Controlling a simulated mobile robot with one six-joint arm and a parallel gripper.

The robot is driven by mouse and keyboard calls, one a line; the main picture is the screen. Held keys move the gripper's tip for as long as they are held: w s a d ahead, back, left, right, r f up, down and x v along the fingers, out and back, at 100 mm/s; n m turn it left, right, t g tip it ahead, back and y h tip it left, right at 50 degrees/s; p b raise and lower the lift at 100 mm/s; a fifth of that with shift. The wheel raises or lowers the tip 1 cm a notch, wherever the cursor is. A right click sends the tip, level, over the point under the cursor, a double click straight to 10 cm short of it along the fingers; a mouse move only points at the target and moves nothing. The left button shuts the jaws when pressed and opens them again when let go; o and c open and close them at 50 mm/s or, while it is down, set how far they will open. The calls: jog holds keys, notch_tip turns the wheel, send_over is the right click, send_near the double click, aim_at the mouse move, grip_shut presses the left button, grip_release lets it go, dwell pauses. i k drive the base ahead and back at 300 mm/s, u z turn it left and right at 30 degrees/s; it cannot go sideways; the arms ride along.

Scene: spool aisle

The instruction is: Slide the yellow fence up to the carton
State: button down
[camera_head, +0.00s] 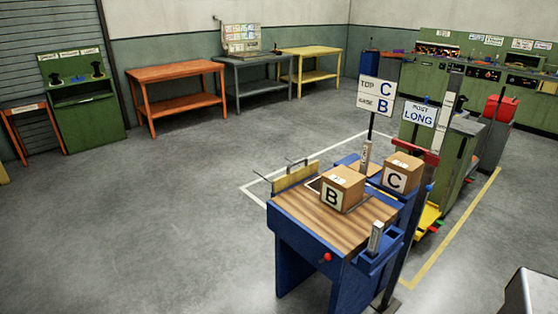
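The yellow fence (298,177) stands along the far left edge of a blue bench (300,250) with a striped wood top. Thin dark rods stick out from it to the left. A brown carton marked B (333,196) sits on the bench top, to the right of the fence. A gap of bench top seems to lie between them. A second carton marked C (395,179) sits further right, at the back right side of the bench. My gripper is not in this view.
A sign (376,97) on a post reads TOP C, BASE B; another (419,114) reads POST LONG. A red knob (327,257) is on the bench front. Green machines (440,140) stand behind right. Orange (175,72), grey and yellow tables line the wall. The floor at left is clear.

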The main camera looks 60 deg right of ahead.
aim_at(291, 178)
jog(key=i, duration=0.85)
jog(key=z, duration=0.05)
